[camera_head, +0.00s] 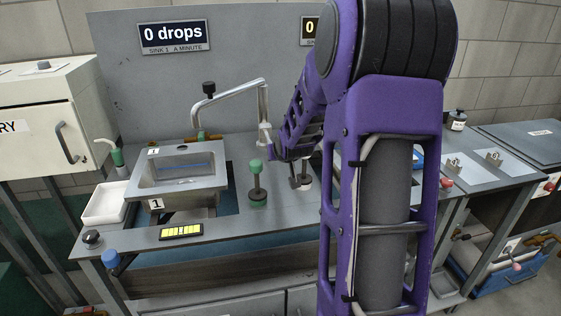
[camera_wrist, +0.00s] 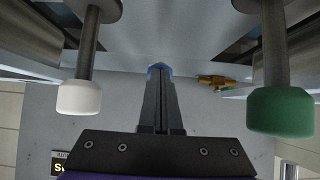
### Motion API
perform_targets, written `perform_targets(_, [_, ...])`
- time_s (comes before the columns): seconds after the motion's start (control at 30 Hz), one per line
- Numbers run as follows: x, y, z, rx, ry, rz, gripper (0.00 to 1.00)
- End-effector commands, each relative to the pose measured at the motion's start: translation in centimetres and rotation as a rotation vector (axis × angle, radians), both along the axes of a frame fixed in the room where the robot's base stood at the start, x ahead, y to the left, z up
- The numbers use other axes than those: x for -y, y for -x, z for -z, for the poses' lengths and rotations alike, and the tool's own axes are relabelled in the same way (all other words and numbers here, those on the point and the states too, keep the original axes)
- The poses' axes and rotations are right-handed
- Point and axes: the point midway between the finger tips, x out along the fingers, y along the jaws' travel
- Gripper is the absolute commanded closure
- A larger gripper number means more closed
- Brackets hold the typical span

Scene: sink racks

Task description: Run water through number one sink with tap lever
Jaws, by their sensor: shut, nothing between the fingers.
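Sink one (camera_head: 178,172) is a grey basin at the left, labelled 1. A bent metal pipe (camera_head: 235,92) with a black knob (camera_head: 208,88) rises behind it. A green-knobbed lever (camera_head: 256,167) stands upright on the counter right of the sink. In the wrist view, my gripper (camera_wrist: 160,72) is shut and empty, between the green knob (camera_wrist: 281,111) at right and a white-knobbed lever (camera_wrist: 79,97) at left, apart from both. In the head view my fingertips are hard to make out. The sink one sign (camera_head: 174,35) reads 0 drops.
A white tray (camera_head: 104,204) sits left of the sink. A black knob (camera_head: 92,238), a blue knob (camera_head: 110,259) and a yellow-barred panel (camera_head: 181,231) are at the counter front. My arm hides the counter's right part. A cabinet (camera_head: 40,125) stands at far left.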

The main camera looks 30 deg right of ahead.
Motion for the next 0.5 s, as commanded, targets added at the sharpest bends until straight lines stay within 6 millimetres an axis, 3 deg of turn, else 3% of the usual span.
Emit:
perform_targets(0.03, [-0.2, 0.2, -1.2, 0.003, 0.002, 0.000, 1.00])
perform_targets(0.2, [-1.2, 4.2, -3.0, 0.006, 0.004, 0.002, 1.00])
perform_targets(0.5, [-2.5, 8.1, -4.6, 0.008, 0.004, -0.001, 1.00])
